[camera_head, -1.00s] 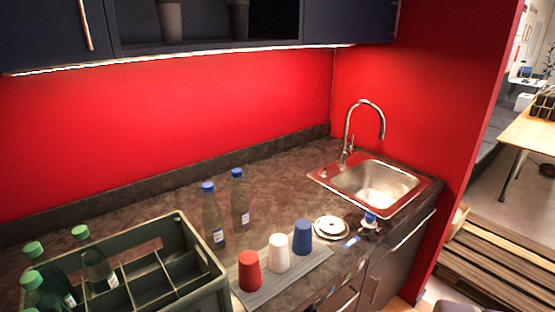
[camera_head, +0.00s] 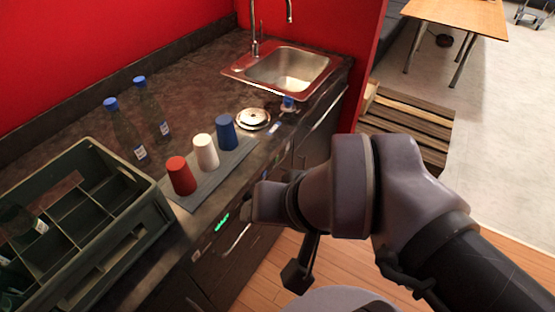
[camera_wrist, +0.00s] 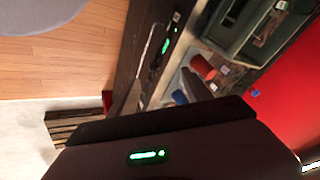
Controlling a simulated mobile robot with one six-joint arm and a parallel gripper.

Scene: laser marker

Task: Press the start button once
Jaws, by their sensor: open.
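A dark appliance front under the counter edge carries a small lit green display (camera_head: 221,221). The same green display shows in the wrist view (camera_wrist: 165,46). A separate start button is too small to make out. My gripper (camera_head: 265,203) is at the end of my bent arm, close to the counter front and right of the display. A dark body with a green light fills the lower wrist view.
On the counter stand a green crate (camera_head: 150,200), red (camera_head: 181,176), white (camera_head: 205,152) and blue (camera_head: 226,132) cups on a grey mat, and two blue-capped bottles. A sink (camera_head: 290,68) is at the back. Wooden pallets (camera_head: 405,125) lie right; the floor before the counter looks clear.

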